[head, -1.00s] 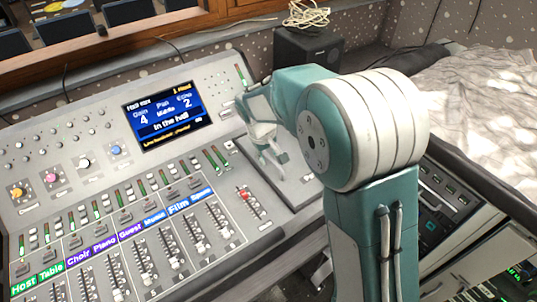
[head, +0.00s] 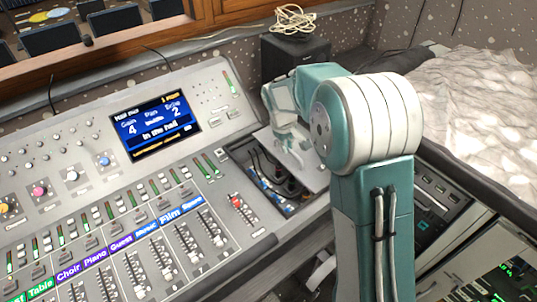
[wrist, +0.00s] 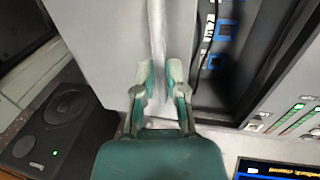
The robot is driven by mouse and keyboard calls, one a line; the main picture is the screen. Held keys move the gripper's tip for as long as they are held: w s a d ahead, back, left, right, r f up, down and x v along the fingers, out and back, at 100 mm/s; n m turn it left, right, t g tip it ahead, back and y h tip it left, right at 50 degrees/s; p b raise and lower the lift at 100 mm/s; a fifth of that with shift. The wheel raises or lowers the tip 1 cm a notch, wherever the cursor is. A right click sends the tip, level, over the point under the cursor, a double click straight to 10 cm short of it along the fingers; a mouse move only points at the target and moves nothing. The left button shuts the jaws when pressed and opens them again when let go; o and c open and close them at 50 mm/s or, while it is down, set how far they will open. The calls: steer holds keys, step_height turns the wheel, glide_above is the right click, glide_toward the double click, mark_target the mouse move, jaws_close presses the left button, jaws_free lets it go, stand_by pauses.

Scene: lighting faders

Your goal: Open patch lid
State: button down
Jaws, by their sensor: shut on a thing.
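The patch lid (head: 312,176) is a pale grey panel at the right end of the mixing console. It stands raised and tilted in the head view, with the open patch compartment (head: 264,172) showing beside it. Cables and blue parts are inside. My gripper (head: 290,146) is at the lid, partly hidden by its own links. In the wrist view my gripper (wrist: 161,78) is shut on a pale strip of the lid (wrist: 157,35); I cannot tell whether this is its edge or a handle. The dark compartment (wrist: 235,75) lies to the right of the fingers.
The console (head: 215,110) has faders, knobs and a lit screen (head: 155,125) left of the compartment. A black speaker (head: 293,58) with a coiled cable stands behind. It also shows in the wrist view (wrist: 62,125). A rack (head: 440,205) lies to the right.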

mark_target(300, 150)
steer(key=w+d, duration=0.1)
steer(key=d, duration=0.2)
steer(key=w+d, duration=0.1)
steer(key=shift+w+d+f, duration=0.25)
steer(key=shift+w+d, duration=0.05)
steer(key=shift+d, duration=0.1)
steer(key=c, duration=0.7)
jaws_free()
steer(key=shift+d+r, duration=0.1)
steer(key=shift+r, duration=0.05)
steer(key=shift+w, duration=0.1)
steer(key=shift+r, duration=0.2)
step_height(300, 150, up, 11)
steer(key=s+a, duration=0.1)
steer(key=a, duration=0.1)
steer(key=shift+s+r, duration=0.15)
